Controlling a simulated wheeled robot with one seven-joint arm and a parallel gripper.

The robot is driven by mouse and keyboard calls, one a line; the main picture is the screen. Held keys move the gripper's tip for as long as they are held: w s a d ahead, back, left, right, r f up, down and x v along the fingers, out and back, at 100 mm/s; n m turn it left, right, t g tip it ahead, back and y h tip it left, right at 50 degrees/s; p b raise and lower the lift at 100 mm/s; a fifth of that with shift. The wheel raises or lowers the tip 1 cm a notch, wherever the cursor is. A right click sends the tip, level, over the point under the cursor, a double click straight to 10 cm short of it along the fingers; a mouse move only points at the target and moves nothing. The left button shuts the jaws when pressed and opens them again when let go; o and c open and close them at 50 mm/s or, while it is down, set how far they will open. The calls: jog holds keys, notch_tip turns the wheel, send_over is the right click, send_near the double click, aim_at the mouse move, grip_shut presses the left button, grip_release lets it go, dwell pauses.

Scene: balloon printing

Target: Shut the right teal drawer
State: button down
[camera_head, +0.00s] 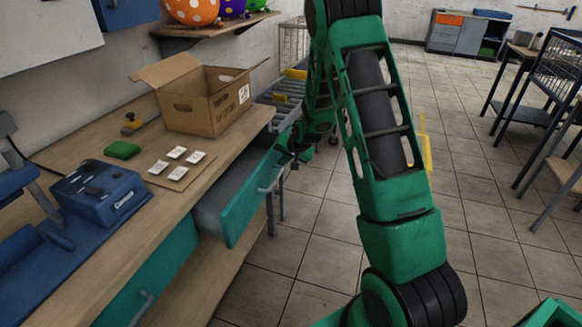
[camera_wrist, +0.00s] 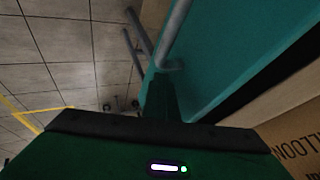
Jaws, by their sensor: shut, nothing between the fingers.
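The right teal drawer (camera_head: 252,196) stands pulled out from under the wooden workbench, and its grey inside shows. Its grey bar handle (camera_head: 272,183) is on the outer face of the front. My gripper (camera_head: 290,156) is shut and empty at the far end of the drawer front, beyond the handle. In the wrist view the teal front (camera_wrist: 222,60) fills the upper right, with the grey handle (camera_wrist: 174,30) at top middle. The shut fingers (camera_wrist: 162,92) are close by the front, near the handle's lower end; I cannot tell whether they touch it.
A second teal drawer (camera_head: 152,272) at the near left looks shut. On the workbench (camera_head: 185,200) are an open cardboard box (camera_head: 203,103), a blue machine (camera_head: 100,190), a green block (camera_head: 122,150) and small white cards (camera_head: 176,153). The tiled floor (camera_head: 300,225) right of the drawer is free.

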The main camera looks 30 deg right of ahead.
jog(key=w+a, duration=0.4)
jog(key=shift+w+a, duration=0.45)
jog(key=shift+w, duration=0.2)
jog(key=shift+s+d, duration=0.1)
